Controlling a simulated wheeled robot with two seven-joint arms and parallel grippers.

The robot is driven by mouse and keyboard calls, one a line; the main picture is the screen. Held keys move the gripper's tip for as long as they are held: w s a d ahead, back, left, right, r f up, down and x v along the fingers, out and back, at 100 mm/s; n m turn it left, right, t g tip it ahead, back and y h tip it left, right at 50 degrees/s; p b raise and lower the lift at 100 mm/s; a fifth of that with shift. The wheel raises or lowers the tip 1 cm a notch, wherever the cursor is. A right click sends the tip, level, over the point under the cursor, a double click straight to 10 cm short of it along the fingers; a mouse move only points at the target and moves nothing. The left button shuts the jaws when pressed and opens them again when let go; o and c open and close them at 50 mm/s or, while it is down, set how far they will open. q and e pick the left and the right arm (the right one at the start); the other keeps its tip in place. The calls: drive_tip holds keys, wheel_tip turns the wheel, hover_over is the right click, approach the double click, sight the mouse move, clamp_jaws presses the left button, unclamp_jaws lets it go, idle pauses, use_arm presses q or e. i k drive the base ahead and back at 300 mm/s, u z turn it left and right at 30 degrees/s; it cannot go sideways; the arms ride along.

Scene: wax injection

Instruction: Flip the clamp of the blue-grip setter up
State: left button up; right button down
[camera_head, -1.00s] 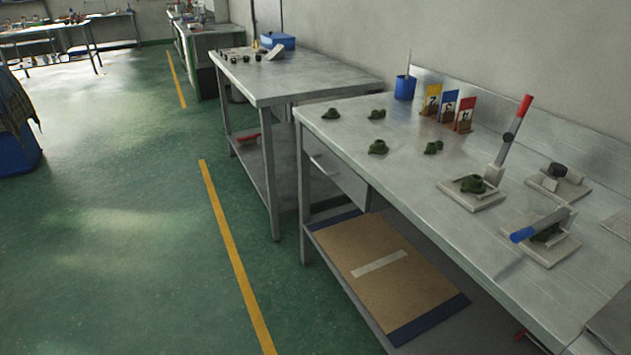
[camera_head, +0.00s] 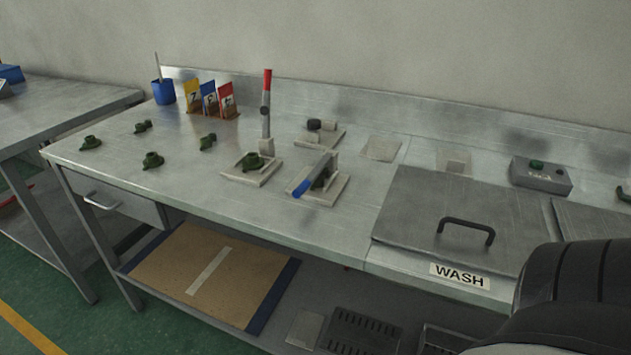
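The blue-grip setter (camera_head: 326,192) sits on a pale square base on the metal bench. Its clamp arm is low, and its blue grip (camera_head: 303,188) points toward the front left. A dark green part seems to lie under the arm, partly hidden. Behind it to the left stands the red-grip setter (camera_head: 266,118), its lever upright, with a green part (camera_head: 253,161) on its base. Neither gripper is in view. A dark, rounded piece at the lower right looks like part of my own arm.
Several green parts (camera_head: 152,160) lie on the bench's left side. Yellow, blue and red cards (camera_head: 209,99) and a blue cup (camera_head: 164,92) stand behind. Right of the setters are a lidded WASH tank (camera_head: 455,215) and a control box (camera_head: 541,175).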

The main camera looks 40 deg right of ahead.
sight(316, 172)
drive_tip(key=z, duration=1.35)
drive_tip(key=k, duration=0.5)
drive_tip(key=z, duration=0.55)
drive_tip(key=i, duration=0.7)
drive_tip(key=u, duration=0.35)
